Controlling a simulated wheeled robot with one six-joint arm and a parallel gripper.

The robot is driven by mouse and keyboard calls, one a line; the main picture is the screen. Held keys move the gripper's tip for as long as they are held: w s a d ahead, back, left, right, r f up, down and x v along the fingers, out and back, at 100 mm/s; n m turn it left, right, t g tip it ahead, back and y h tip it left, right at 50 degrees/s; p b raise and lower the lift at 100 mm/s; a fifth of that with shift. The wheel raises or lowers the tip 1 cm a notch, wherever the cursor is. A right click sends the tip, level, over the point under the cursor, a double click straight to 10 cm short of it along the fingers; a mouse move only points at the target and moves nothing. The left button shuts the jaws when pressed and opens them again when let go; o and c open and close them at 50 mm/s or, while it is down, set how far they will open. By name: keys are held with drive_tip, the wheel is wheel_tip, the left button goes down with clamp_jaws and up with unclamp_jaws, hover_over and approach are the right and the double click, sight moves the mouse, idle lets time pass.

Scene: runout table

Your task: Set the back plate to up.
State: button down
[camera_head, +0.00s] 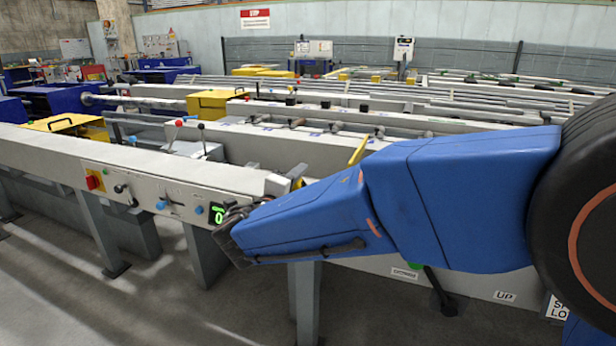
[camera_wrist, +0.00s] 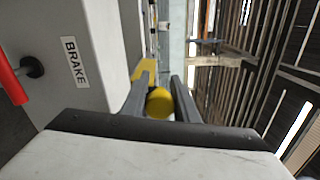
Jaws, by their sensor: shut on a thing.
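In the wrist view, my gripper (camera_wrist: 163,82) has a yellow round knob (camera_wrist: 159,103) between its two grey fingers and is shut on it. A yellow flat part (camera_wrist: 145,70) shows just beyond the fingers. In the head view, my gripper (camera_head: 297,183) is at the top edge of the grey beam, beyond my blue arm, and a little yellow shows at it. My arm hides most of the grip there. Nothing in view is labelled back plate, so I cannot tell which position it is in.
A BRAKE label (camera_wrist: 75,62) and a red handle (camera_wrist: 12,80) are left of my gripper in the wrist view. A yellow bar (camera_head: 358,151) rises behind my arm.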

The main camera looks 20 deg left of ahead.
drive_tip(key=shift+a+f+n, duration=0.8)
drive_tip(key=shift+f+n, duration=0.2)
drive_tip(key=shift+n, duration=0.2)
drive_tip(key=c, duration=1.5)
unclamp_jaws()
drive_tip(key=shift+o, duration=0.2)
drive_tip(key=shift+r, duration=0.1)
drive_tip(key=s, duration=1.7)
drive_tip(key=shift+s, duration=0.2)
